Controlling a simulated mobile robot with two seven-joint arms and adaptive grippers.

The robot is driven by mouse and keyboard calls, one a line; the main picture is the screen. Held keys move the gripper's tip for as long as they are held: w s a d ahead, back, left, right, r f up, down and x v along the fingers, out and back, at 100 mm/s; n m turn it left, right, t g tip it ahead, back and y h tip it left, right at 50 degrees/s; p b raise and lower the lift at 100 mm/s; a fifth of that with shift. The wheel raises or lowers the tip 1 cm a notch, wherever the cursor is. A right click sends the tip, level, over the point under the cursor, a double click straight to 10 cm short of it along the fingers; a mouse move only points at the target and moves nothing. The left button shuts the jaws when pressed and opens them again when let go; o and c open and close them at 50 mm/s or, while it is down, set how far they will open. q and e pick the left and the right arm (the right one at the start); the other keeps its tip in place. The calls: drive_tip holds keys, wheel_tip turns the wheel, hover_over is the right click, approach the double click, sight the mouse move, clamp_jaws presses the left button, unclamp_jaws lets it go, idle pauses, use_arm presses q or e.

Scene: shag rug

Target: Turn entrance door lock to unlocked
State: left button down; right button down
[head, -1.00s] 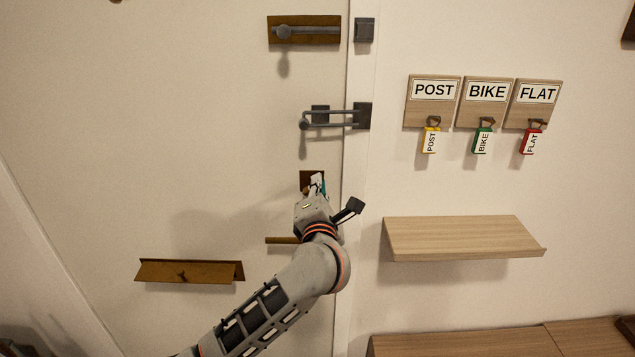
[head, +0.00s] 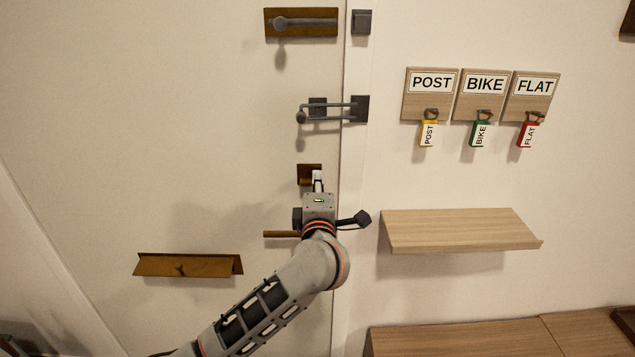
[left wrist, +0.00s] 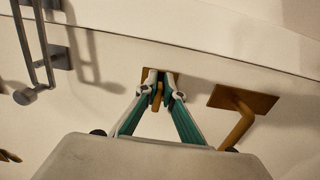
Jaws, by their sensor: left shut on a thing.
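The entrance door (head: 180,120) is pale and fills the left of the head view. Its lock is a small brass plate (head: 306,172) above the brass lever handle (head: 280,234). My left gripper (head: 318,180) is at this plate and partly hides it. In the left wrist view, the fingertips of my left gripper (left wrist: 160,85) are closed around the lock's brass thumb-turn (left wrist: 157,97). The thumb-turn lies roughly in line with the fingers in that view. The lever handle (left wrist: 240,115) is beside the gripper, apart from it. My right gripper is not in view.
Above the lock are a dark swing-bar guard (head: 335,105) and a bolt (head: 310,22). A brass letter flap (head: 188,265) is lower left. Right of the frame are a wooden shelf (head: 460,230) and POST, BIKE and FLAT keys (head: 480,134) on hooks.

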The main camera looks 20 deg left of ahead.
use_arm(q)
drive_tip(key=shift+f, duration=0.1)
drive_tip(key=c, duration=2.2)
unclamp_jaws()
drive_tip(key=shift+o, duration=0.2)
drive_tip(key=v, duration=1.2)
